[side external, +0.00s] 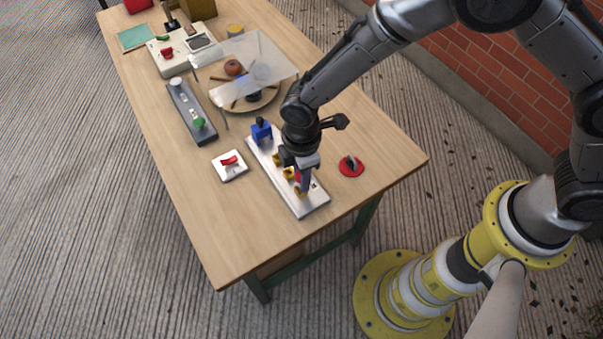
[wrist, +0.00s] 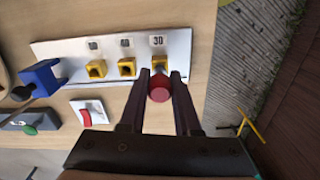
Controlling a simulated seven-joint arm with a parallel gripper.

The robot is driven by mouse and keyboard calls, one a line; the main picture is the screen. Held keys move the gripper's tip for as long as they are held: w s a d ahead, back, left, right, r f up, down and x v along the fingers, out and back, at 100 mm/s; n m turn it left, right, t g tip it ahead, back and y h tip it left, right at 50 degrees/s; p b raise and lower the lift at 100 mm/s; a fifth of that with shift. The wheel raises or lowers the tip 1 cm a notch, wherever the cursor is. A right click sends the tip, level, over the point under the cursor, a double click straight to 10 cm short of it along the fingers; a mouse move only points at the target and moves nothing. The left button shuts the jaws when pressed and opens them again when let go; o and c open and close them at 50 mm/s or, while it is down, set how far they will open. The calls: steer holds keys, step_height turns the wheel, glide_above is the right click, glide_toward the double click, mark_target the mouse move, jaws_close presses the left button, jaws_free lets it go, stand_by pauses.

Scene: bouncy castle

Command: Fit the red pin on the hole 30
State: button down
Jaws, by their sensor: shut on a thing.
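A white board (wrist: 196,48) lies on the table, with several yellow square sockets in a row and a number label above each. The socket labelled 30 (wrist: 160,62) is the rightmost in the wrist view. My gripper (wrist: 160,92) is shut on the red pin (wrist: 159,90), seen end-on between the fingers, close to the socket 30. Whether the pin's tip is in the hole is hidden. In the side external view my gripper (side external: 303,183) points down over the near end of the board (side external: 311,205), and it mostly covers the pin.
A blue block (side external: 260,132) stands on the board's far end. A white plate with a red switch (side external: 229,164) is to the left, and a red disc with a black knob (side external: 351,166) to the right. A grey strip (side external: 190,112) and a round tray (side external: 250,104) lie further back.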

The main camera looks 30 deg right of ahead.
steer(key=shift+f, duration=0.9)
stand_by(1.4)
steer(key=c, duration=0.5)
jaws_free()
steer(key=shift+c, duration=0.2)
steer(key=shift+o, duration=0.3)
steer(key=o, duration=0.4)
steer(key=shift+r, duration=0.15)
steer(key=shift+r, duration=3.6)
